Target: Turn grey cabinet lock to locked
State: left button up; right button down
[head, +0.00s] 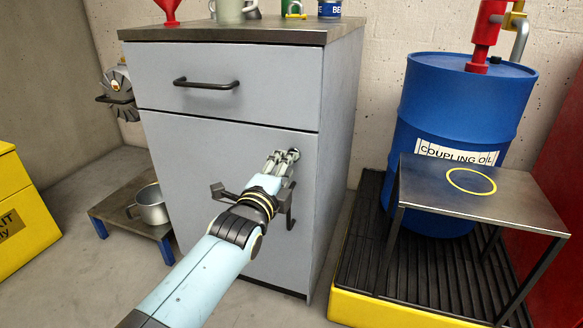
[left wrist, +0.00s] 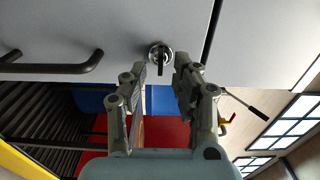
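The grey cabinet (head: 190,190) stands in the middle of the head view with its drawer and door shut. In the left wrist view, its round silver lock (left wrist: 160,50) has a dark narrow turn-piece (left wrist: 160,69) pointing down the picture. My left gripper (head: 288,156) is at the upper right of the door and hides the lock in the head view. In the left wrist view, my left gripper's fingers (left wrist: 161,70) are apart, one on each side of the turn-piece. I see gaps beside it and no clear contact. My right gripper is not in view.
The black door handle (head: 290,208) is just below my left gripper. A drawer handle (head: 206,84) sticks out above. To the right are a blue drum (head: 455,110) and a metal side table (head: 480,205). A pot (head: 151,207) stands on a low stand at left.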

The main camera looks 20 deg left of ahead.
pick_arm(q)
jog(key=shift+w+b, duration=0.35)
jog(key=shift+w, duration=1)
grip_shut()
